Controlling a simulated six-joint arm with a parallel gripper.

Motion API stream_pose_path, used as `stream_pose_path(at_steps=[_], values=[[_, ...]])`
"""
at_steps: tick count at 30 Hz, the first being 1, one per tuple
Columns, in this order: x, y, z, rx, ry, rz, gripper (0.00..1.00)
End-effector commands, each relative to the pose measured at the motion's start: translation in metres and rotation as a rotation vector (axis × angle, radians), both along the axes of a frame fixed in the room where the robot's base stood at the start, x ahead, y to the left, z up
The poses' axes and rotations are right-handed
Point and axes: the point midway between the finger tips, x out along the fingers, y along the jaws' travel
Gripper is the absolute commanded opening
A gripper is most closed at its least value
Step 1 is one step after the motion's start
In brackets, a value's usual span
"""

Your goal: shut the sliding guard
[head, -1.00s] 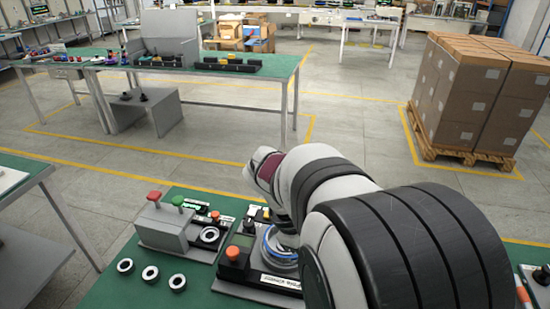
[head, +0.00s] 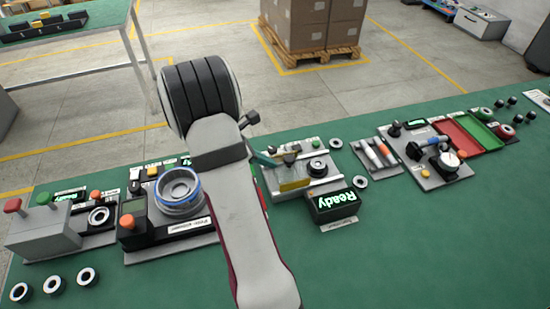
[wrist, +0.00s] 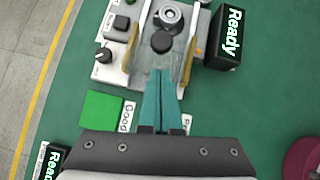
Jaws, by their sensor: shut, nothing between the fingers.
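The guard station is a grey fixture (head: 318,187) with yellow edge strips, in the middle of the green bench. In the wrist view, a pale, see-through-looking panel, apparently the sliding guard (wrist: 146,60), lies between two yellowish rails (wrist: 129,66). A black round knob (wrist: 161,42) stands on the fixture, just beyond my fingertips. A silver ring-shaped part (wrist: 168,14) sits further along, uncovered. My gripper (wrist: 161,72) has teal fingers, shut and empty, over the near end of the panel. It also shows in the head view (head: 280,161) by the station; contact is unclear.
A black "Ready" display (head: 335,205) stands beside the station. A blue-ringed fixture (head: 178,190) is to the left, with loose rings (head: 52,285) in front. Tools (head: 377,153) and a red and green tray (head: 480,135) lie right.

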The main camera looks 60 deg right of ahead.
Motion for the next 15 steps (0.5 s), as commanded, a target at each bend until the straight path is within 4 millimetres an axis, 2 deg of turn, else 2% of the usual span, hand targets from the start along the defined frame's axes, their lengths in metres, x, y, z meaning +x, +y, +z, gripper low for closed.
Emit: stream_pose_path(at_steps=[6, 15], values=[[-0.013, -0.017, -0.003, 0.000, 0.000, -0.001, 0.00], [-0.014, -0.019, -0.003, 0.000, 0.001, -0.001, 0.00]])
